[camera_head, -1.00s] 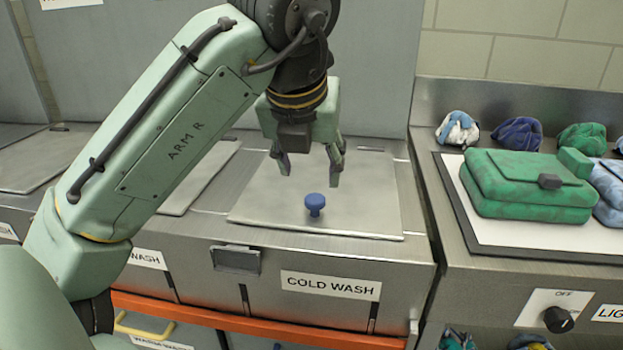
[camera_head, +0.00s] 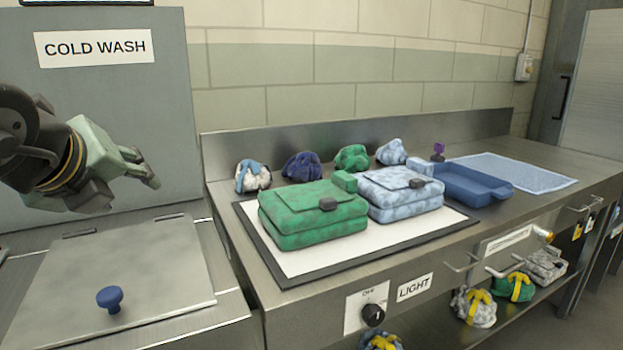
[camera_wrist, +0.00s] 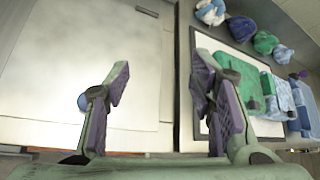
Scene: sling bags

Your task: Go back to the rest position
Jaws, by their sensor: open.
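My gripper (camera_head: 143,167) is at the left of the head view, raised above the cold wash lid (camera_head: 170,262) and its blue knob (camera_head: 110,298). Its fingers point to the right in that view. In the wrist view my gripper (camera_wrist: 163,92) has its fingers wide apart with nothing between them. The lid (camera_wrist: 60,80) lies below and to the left there, and the knob (camera_wrist: 83,102) is mostly hidden behind the left finger.
A green bag (camera_head: 312,225) and a light blue bag (camera_head: 400,197) lie on a white-topped board (camera_head: 300,262). Several small bundles stand behind them. A blue tray (camera_head: 465,190) and a blue mat (camera_head: 515,170) lie farther right. A grey panel (camera_head: 100,110) stands behind the lid.

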